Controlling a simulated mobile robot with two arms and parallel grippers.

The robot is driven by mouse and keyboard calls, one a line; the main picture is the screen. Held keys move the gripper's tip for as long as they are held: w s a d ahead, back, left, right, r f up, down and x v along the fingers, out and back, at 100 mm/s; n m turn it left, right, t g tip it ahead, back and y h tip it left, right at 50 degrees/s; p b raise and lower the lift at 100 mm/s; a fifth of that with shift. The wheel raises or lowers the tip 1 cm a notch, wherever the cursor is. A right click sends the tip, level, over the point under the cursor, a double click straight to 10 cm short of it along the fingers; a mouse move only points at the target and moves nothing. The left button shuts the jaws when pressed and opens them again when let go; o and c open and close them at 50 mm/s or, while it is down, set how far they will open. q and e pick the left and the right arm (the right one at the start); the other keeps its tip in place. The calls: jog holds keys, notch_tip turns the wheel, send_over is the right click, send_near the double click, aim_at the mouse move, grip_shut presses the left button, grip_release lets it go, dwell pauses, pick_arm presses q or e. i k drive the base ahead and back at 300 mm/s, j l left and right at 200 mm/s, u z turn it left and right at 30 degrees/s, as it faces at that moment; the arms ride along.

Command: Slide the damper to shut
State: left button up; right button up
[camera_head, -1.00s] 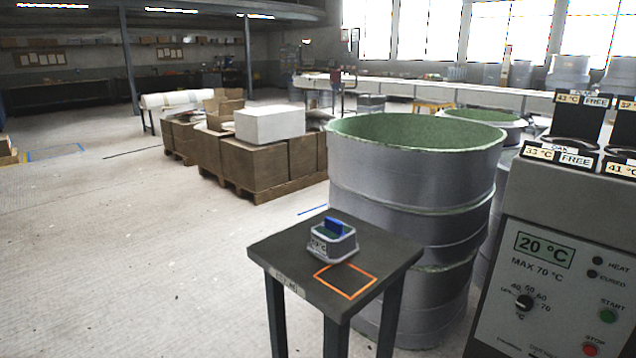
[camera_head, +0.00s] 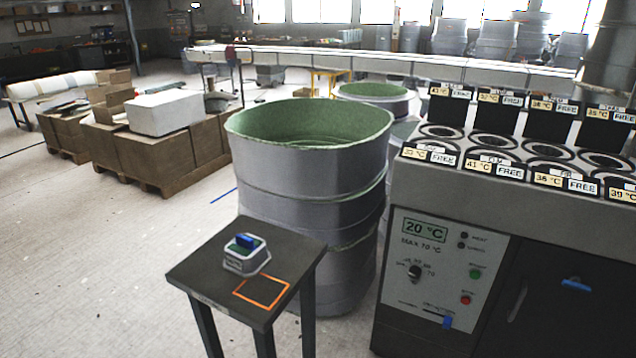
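A grey machine stands at the right, with a control panel (camera_head: 438,262) on its front. Low on the panel is a blue slider knob (camera_head: 447,322), at the right end of a thin slot. It looks like the damper, but the small lettering beside it is too blurred to read. The panel display (camera_head: 424,230) reads 20 °C, with MAX 70 °C under it. Neither of my grippers is in view.
A small dark table (camera_head: 205,262) stands left of the machine, bearing a grey box with a blue handle (camera_head: 245,252) and an orange outline. A large green-lined drum (camera_head: 310,180) stands behind. Cartons (camera_head: 155,155) sit on pallets at left.

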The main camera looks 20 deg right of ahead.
aim_at(447, 321)
jog(key=z, duration=1.3)
